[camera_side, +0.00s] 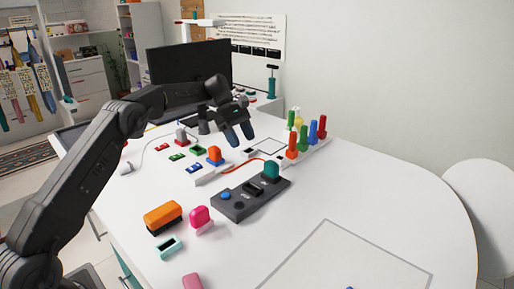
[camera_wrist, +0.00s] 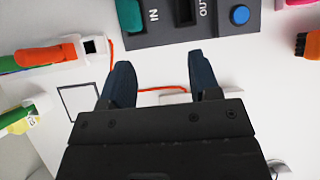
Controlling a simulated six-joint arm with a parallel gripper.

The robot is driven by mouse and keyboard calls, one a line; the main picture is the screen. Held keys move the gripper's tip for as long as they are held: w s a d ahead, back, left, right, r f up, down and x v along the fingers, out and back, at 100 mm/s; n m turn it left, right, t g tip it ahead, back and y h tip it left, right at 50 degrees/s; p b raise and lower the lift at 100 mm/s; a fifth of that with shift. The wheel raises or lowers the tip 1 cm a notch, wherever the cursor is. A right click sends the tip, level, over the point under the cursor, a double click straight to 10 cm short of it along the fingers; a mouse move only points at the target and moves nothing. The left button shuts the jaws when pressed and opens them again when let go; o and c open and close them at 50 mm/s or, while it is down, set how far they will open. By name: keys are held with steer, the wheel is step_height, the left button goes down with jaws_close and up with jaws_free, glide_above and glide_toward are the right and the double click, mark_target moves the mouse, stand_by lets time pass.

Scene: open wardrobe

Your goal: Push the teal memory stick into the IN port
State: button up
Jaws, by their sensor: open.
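The dark port box (camera_side: 235,204) lies on the white table, with a blue button at one end. The teal memory stick (camera_side: 271,168) stands upright at its far right end. In the wrist view the teal stick (camera_wrist: 130,14) is at the top edge, beside the IN label (camera_wrist: 154,15) on the box (camera_wrist: 160,38). How deep it sits in the port cannot be told. The OUT label shows beside a dark slot. My gripper (camera_side: 240,134) is open and empty, above the table behind the box; its two blue-grey fingers (camera_wrist: 162,75) point toward the box.
A rack with several coloured sticks (camera_side: 305,138) stands at the back right. An orange stick (camera_side: 214,154) is in a white block, with a red cable running near the box. An orange brush (camera_side: 162,216) and a pink stick (camera_side: 200,215) are in front.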

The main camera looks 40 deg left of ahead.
steer(key=shift+s+a+r, duration=0.4)
steer(key=shift+a+r, duration=0.05)
steer(key=shift+a, duration=0.2)
steer(key=shift+s+a+r, duration=0.4)
steer(key=shift+a, duration=0.2)
steer(key=s+d+r+m+t+y, duration=0.2)
steer(key=s+d+r+m+y, duration=0.2)
steer(key=s+d+r+m, duration=0.65)
steer(key=s+d+f+m+t+y, duration=0.1)
steer(key=s+m, duration=0.1)
steer(key=s, duration=0.6)
steer(key=s+d+f+m+t+y, duration=0.1)
steer(key=s+d+f+m, duration=0.1)
steer(key=s, duration=0.7)
steer(key=s+d+f+m+t, duration=0.1)
steer(key=s+f+m, duration=0.1)
steer(key=s, duration=0.6)
steer(key=shift+s+d+f+m+t+y, duration=0.3)
steer(key=shift+d+m+y, duration=0.1)
steer(key=shift+m, duration=0.35)
